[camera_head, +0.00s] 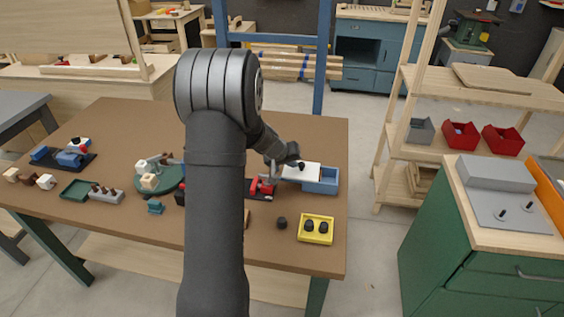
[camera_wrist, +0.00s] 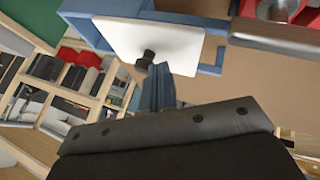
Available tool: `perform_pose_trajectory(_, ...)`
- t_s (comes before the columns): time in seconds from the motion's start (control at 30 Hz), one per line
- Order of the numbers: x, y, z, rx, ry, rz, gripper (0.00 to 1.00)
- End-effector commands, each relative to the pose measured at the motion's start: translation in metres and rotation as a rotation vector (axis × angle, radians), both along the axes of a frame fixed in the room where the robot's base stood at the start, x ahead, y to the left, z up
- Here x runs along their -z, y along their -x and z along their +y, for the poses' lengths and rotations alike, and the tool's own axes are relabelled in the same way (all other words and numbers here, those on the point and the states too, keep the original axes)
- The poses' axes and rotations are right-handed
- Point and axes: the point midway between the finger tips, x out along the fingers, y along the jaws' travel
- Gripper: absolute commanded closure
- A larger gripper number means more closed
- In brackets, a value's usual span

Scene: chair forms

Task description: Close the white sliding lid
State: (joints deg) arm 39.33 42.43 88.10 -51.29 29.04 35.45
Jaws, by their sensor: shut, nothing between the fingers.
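The white sliding lid (camera_head: 299,174) lies on the blue box (camera_head: 328,184) near the table's right edge. It covers the box's left part, and blue box shows uncovered to its right. A black knob (camera_head: 301,166) stands on the lid. In the wrist view the lid (camera_wrist: 175,45), its knob (camera_wrist: 147,56) and the blue box (camera_wrist: 85,14) show at the top. My gripper (camera_wrist: 160,70) is shut and empty, with its fingertips close beside the knob. Whether they touch it I cannot tell. In the head view my arm hides part of the area left of the box.
A red item (camera_head: 262,187) stands just left of the box. A green round plate (camera_head: 168,181) with blocks is farther left. The table's right edge is close to the box.

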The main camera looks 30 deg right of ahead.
Motion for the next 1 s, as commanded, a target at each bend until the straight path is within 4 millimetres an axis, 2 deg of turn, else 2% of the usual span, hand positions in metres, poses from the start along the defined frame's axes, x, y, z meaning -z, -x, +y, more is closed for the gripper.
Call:
perform_pose_trajectory(0.03,0.0,0.011,-0.011,0.006,0.0,-0.001,1.0)
perform_pose_trajectory(0.2,0.0,0.039,-0.038,0.004,0.001,-0.001,1.0)
perform_pose_trajectory(0.4,0.0,0.053,-0.053,0.002,0.001,-0.001,1.0)
perform_pose_trajectory(0.8,0.0,0.055,-0.053,0.005,0.001,0.003,1.0)
perform_pose_trajectory(1.0,0.0,0.043,-0.032,-0.003,0.0,0.002,1.0)
